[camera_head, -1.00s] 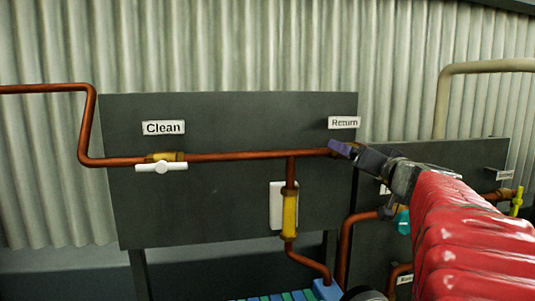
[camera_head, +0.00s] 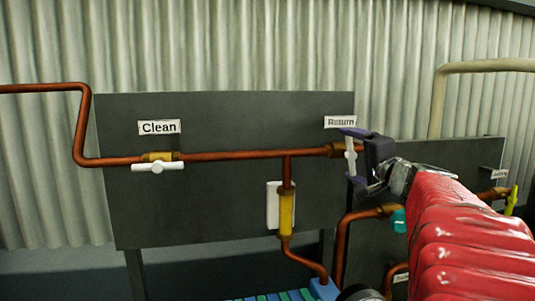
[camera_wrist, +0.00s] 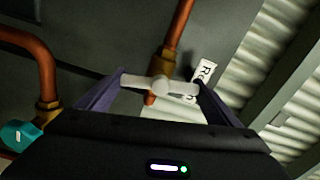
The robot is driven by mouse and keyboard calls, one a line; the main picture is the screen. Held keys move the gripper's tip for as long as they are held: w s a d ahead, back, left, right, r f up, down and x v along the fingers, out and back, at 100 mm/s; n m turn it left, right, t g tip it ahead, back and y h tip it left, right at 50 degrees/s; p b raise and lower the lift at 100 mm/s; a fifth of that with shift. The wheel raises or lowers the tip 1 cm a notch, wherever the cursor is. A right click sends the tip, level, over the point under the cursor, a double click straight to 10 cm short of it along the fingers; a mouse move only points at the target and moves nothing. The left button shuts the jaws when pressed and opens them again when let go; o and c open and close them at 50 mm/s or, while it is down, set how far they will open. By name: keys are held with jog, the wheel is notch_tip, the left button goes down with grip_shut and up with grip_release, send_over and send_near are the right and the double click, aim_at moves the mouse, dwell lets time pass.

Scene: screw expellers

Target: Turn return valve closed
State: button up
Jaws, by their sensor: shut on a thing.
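The Return valve is a brass body (camera_head: 334,150) on the horizontal copper pipe, below the "Return" label (camera_head: 339,121). Its white handle (camera_head: 350,158) stands upright, across the pipe. My gripper (camera_head: 352,155) has one purple finger above the handle and one below. In the wrist view the white handle (camera_wrist: 160,87) spans between the two fingers, with its ends at them. The brass body (camera_wrist: 163,62) shows behind it. My gripper is shut on the handle.
The Clean valve (camera_head: 158,167) at left has its white handle along the pipe. A vertical pipe with a yellow section (camera_head: 287,213) drops from the middle. A teal handle (camera_head: 398,221) sits below my gripper. A second dark panel (camera_head: 372,243) stands at right.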

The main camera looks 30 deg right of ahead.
jog(key=shift+d+f+m, duration=0.15)
jog(key=shift+f+m, duration=0.15)
jog(key=shift+m, duration=0.9)
jog(key=o, duration=0.9)
jog(key=shift+s, duration=0.1)
jog(key=shift+r, duration=0.1)
jog(key=shift+s, duration=0.1)
